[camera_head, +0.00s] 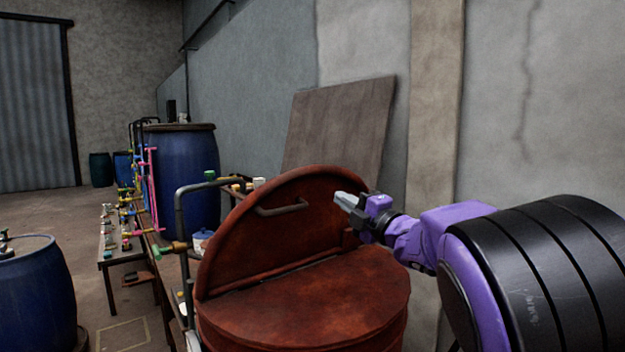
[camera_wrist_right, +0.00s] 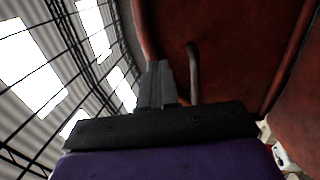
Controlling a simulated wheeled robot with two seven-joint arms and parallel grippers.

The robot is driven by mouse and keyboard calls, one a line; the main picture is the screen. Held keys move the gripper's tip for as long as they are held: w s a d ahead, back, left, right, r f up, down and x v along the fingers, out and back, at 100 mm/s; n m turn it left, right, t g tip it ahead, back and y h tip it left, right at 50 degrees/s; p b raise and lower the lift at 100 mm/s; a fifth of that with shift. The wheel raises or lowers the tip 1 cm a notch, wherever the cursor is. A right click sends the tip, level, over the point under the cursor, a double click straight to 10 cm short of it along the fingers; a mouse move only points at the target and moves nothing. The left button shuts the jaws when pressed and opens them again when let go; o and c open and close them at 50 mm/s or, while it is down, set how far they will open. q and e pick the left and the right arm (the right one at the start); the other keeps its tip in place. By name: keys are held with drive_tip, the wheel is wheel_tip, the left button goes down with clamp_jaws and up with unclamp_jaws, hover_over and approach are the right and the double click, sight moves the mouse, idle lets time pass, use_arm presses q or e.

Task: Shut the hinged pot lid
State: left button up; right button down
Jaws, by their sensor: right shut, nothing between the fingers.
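A rust-red round pot (camera_head: 305,312) stands in front of me, and its hinged lid (camera_head: 262,240) is raised, standing nearly upright along the middle of the top. The lid has a bar handle (camera_head: 283,209) on the face toward me. My right gripper (camera_head: 340,198) is shut and empty, at the right part of the lid's face, right of the handle. In the right wrist view the shut fingers (camera_wrist_right: 157,85) show against the lid (camera_wrist_right: 230,45), beside the handle (camera_wrist_right: 193,70). I cannot tell whether the fingers touch the lid. My left gripper is out of view.
A bench (camera_head: 115,262) with small coloured valves and pipes runs along the left of the pot. A grey bent pipe (camera_head: 180,215) rises close to the pot's left side. Blue barrels stand at left (camera_head: 32,295) and behind (camera_head: 190,175). A board (camera_head: 340,125) leans on the wall behind.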

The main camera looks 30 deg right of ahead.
drive_tip(key=p, duration=0.4)
approach(307, 180)
drive_tip(key=x, duration=0.5)
drive_tip(key=shift+w+r, duration=0.15)
drive_tip(key=shift+r, duration=0.1)
drive_tip(key=shift+w+p, duration=0.35)
drive_tip(key=shift+w, duration=0.25)
drive_tip(key=shift+w+a+f, duration=0.1)
drive_tip(key=shift+w, duration=0.1)
